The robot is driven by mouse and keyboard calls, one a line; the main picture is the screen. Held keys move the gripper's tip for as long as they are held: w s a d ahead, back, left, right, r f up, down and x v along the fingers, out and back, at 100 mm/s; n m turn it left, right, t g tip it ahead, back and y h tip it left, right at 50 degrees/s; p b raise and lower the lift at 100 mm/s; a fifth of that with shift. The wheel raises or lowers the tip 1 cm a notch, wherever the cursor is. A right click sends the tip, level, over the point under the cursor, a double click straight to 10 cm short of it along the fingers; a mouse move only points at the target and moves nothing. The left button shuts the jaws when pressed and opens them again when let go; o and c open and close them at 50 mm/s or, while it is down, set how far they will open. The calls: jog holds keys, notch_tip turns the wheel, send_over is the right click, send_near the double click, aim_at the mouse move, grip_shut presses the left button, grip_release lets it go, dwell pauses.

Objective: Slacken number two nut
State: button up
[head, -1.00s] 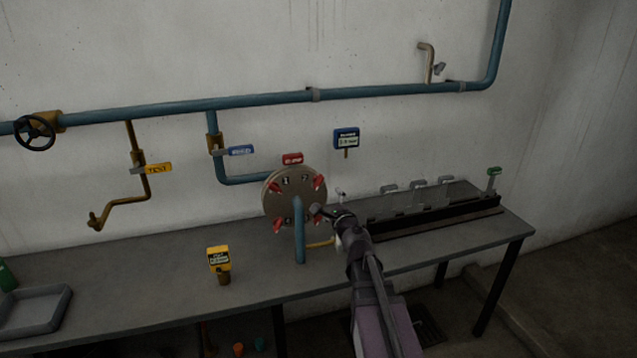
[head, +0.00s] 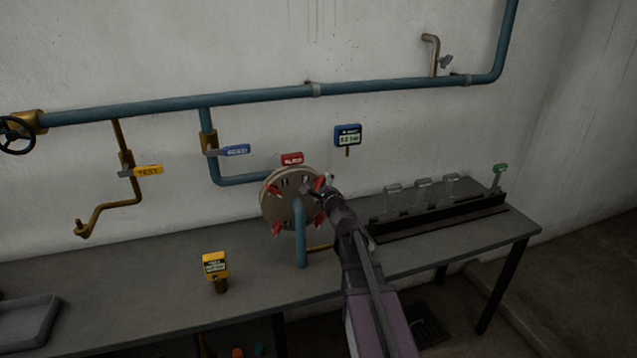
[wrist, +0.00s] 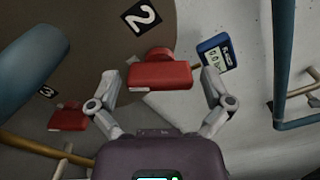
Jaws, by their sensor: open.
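The round brown flange cover (head: 284,212) carries several red wing nuts near its rim. In the wrist view, the red nut (wrist: 160,75) beside the "2" label (wrist: 143,15) lies between the fingers of my gripper (wrist: 160,86). The fingers are open, one on each side of the nut, with a visible gap at each side. Another red nut (wrist: 68,118), near the "3" label (wrist: 47,91), is at lower left. In the head view, my gripper (head: 321,190) is at the cover's upper right and partly hides the nut there.
A blue pipe (head: 300,235) stands in front of the cover; it looms at left in the wrist view (wrist: 28,65). A blue gauge (head: 347,136) is on the wall behind. A yellow gauge (head: 215,267) stands on the bench. A black rack (head: 440,217) lies to the right.

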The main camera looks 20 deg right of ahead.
jog(key=shift+w, duration=0.15)
jog(key=c, duration=1)
jog(key=shift+n, duration=0.5)
jog(key=n, duration=0.2)
jog(key=shift+n, duration=0.4)
jog(key=n, duration=0.4)
jog(key=shift+n, duration=0.3)
jog(key=n, duration=0.3)
jog(key=shift+n, duration=2.1)
